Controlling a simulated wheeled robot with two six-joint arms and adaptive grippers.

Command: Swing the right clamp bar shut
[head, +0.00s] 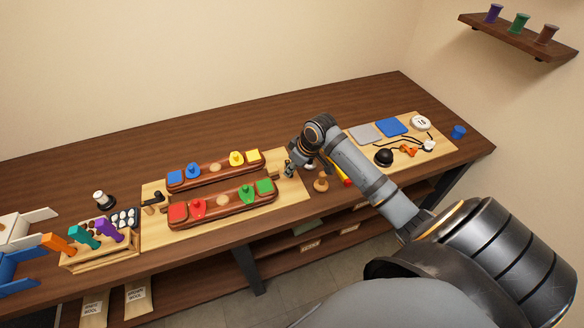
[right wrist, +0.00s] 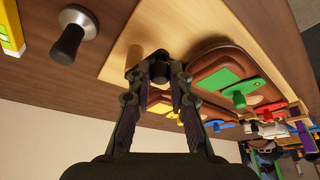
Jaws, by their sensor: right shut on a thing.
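My right gripper (head: 289,170) is at the right end of the pale wooden board (head: 225,228), its arm reaching in from the right. In the right wrist view its fingers (right wrist: 155,72) are closed together at the tips. They seem to grip the right clamp bar, which is mostly hidden between them; its angle cannot be told. A tan wooden piece (right wrist: 135,57) shows beside the tips. Two long brown bars lie on the board: the front one (head: 230,206) with red and green pads, the rear one (head: 213,178) with blue and yellow pads. The left clamp (head: 152,198) is dark. My left gripper is out of view.
A wooden peg-like tool (head: 321,184) stands just right of my gripper. Further right is a board with a blue pad (head: 391,127) and a black knob (head: 384,157). A rack of coloured handles (head: 98,254) stands at left. The table's back is clear.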

